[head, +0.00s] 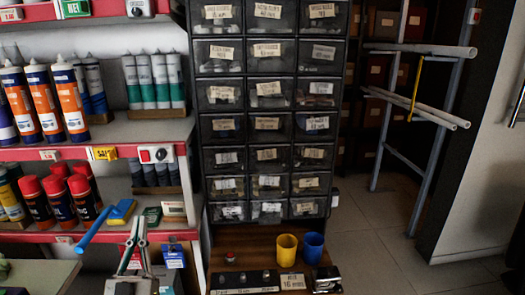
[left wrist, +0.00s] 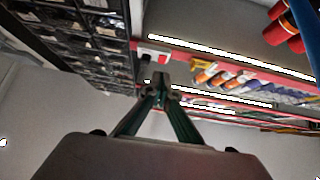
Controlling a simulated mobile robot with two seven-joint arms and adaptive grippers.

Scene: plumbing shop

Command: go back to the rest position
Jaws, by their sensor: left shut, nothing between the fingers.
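My left gripper (head: 140,222) shows at the lower left of the head view, in front of the shop shelving. Its fingers are closed together with nothing between them. It also shows in the left wrist view (left wrist: 161,80), where the two fingers meet at their tips and the shelves and drawers appear tilted behind. My right gripper is not in view.
Red-edged shelves (head: 100,150) with tubes and spray cans stand at the left. A dark drawer cabinet (head: 233,108) fills the middle. A yellow cup (head: 287,250) and a blue cup (head: 313,247) stand on its wooden ledge. Floor (head: 375,245) is clear at right, by a pipe rack (head: 435,150).

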